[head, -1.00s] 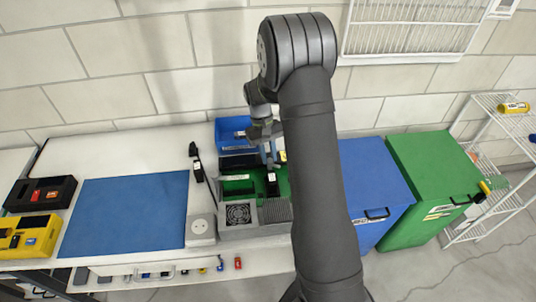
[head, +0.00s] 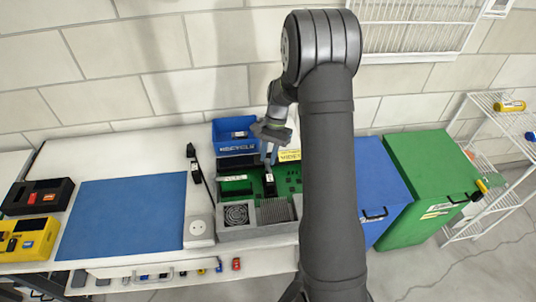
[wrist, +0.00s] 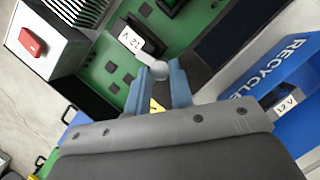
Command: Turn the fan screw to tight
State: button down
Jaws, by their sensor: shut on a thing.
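The fan (head: 237,214) is a dark round grille at the front left corner of a grey case (head: 225,234) holding a green circuit board (head: 238,187). No fan screw can be made out. My gripper (head: 269,163) is over the back part of the board, behind and right of the fan. In the wrist view my gripper (wrist: 162,80) has its blue-grey fingers close together around a small grey rounded piece (wrist: 151,68), beside a white "12 V" label (wrist: 131,40). How far the fingers enclose this piece is partly hidden.
A blue recycle bin (head: 231,145) holding a labelled part stands behind the case. A ribbed heat sink (head: 274,210) sits right of the fan. A white box with a red switch (wrist: 32,42) shows in the wrist view. The blue mat (head: 125,215) at left is clear.

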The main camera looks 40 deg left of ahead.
jog(key=shift+d+m+y, duration=0.1)
jog(key=shift+m+y, duration=0.3)
jog(key=shift+m, duration=0.6)
jog(key=c, duration=1.3)
grip_release()
jog(key=v, duration=1.7)
jog(key=shift+r, duration=0.25)
jog(key=x, duration=1.7)
jog(key=shift+f, duration=0.3)
